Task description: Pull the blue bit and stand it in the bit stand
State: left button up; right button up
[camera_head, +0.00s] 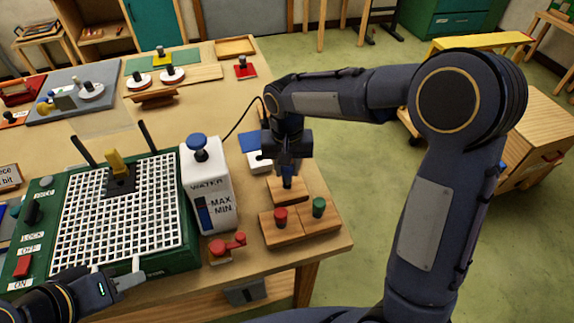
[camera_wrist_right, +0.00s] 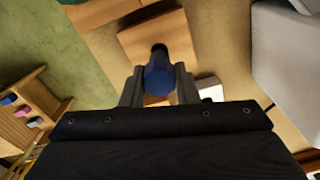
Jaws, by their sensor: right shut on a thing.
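The blue bit (camera_wrist_right: 159,76) is between the fingers of my right gripper (camera_wrist_right: 158,90), which is shut on it. Its dark tip points away from the wrist, over a wooden block. In the head view my right gripper (camera_head: 288,168) is above the rear wooden block of the bit stand (camera_head: 290,197), with the blue bit (camera_head: 287,183) just above or touching it; I cannot tell whether it is seated. A red bit (camera_head: 280,216) and a green bit (camera_head: 318,207) stand upright in the front blocks. My left gripper (camera_head: 132,280) is at the grinder's front edge, its opening unclear.
The green grinder (camera_head: 160,258) with a white grid and a yellow-topped part (camera_head: 117,162) stands left. A white water tank (camera_head: 208,185) stands between it and the bit stand. A red piece (camera_head: 228,245) lies in front. The table's right edge is close to the stand.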

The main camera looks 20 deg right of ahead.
jog(key=shift+f+b, duration=0.8)
jog(key=shift+f, duration=0.4)
jog(key=o, duration=1)
notch_tip(320, 180, up, 8)
jog(key=shift+f, duration=0.1)
